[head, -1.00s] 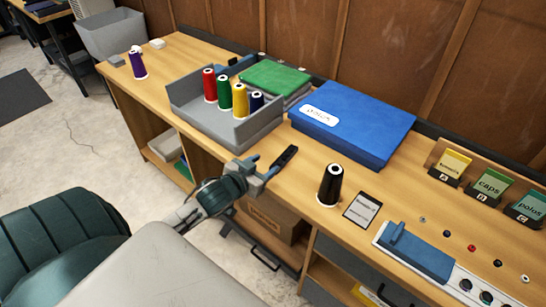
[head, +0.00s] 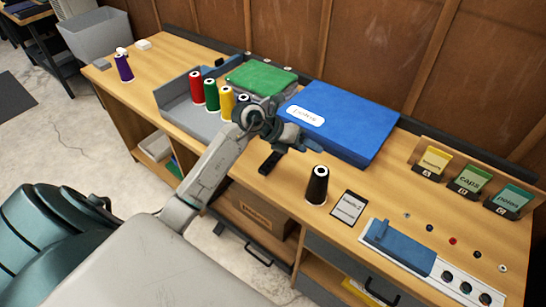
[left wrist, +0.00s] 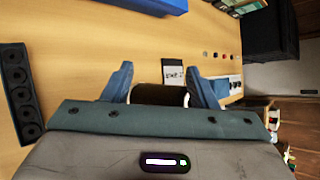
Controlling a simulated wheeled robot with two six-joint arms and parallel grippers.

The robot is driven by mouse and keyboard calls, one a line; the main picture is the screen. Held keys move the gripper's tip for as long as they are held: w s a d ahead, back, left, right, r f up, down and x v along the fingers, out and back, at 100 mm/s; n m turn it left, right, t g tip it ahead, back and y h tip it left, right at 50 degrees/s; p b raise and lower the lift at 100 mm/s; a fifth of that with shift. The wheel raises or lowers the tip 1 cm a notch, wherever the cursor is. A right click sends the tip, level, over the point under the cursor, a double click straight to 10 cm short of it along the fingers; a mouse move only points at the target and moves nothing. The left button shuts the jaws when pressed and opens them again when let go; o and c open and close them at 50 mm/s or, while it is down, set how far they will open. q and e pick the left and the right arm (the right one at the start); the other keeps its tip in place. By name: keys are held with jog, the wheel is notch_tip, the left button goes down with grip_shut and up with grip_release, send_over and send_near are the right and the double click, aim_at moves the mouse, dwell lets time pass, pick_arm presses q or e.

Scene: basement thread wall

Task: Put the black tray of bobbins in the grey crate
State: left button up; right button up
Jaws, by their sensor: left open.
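The black tray of bobbins (head: 270,163) lies on the bench, left of the black thread cone. In the left wrist view the tray (left wrist: 20,95) is at the left edge, long and narrow with a row of round bobbins. A tall grey crate (head: 95,38) stands beyond the bench's far left end. My left gripper (head: 303,141) is open and empty above the bench, by the blue box's front edge. In the wrist view the black cone shows between its fingers (left wrist: 163,85), not gripped. My right gripper is out of view.
A low grey open-fronted bin (head: 185,118) holds several coloured cones behind my left arm. A blue box (head: 345,118), black cone (head: 317,187), small card (head: 348,207) and blue-and-white panel (head: 405,245) are on the bench.

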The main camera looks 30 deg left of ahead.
pick_arm(q)
jog(key=a+f+g+y, duration=0.1)
jog(key=a+g+y, duration=0.1)
jog(key=a+y, duration=0.3)
jog(key=g+y, duration=0.3)
send_near(272, 158)
jog(key=shift+d+f+n+b, duration=0.15)
jog(key=shift+f+n+b, duration=0.3)
jog(key=shift+b, duration=0.75)
jog(key=shift+w+f+p, duration=0.25)
jog(key=shift+f+p, duration=0.35)
jog(key=shift+f, duration=0.4)
jog(key=shift+f+p, duration=0.45)
jog(key=shift+f, duration=0.25)
jog(key=f, duration=0.1)
jog(key=f+p, duration=0.1)
jog(key=f, duration=0.1)
jog(key=shift+w+f, duration=0.2)
jog(key=shift+f, duration=0.4)
jog(key=shift+c, duration=1.1)
jog(key=c, duration=0.9)
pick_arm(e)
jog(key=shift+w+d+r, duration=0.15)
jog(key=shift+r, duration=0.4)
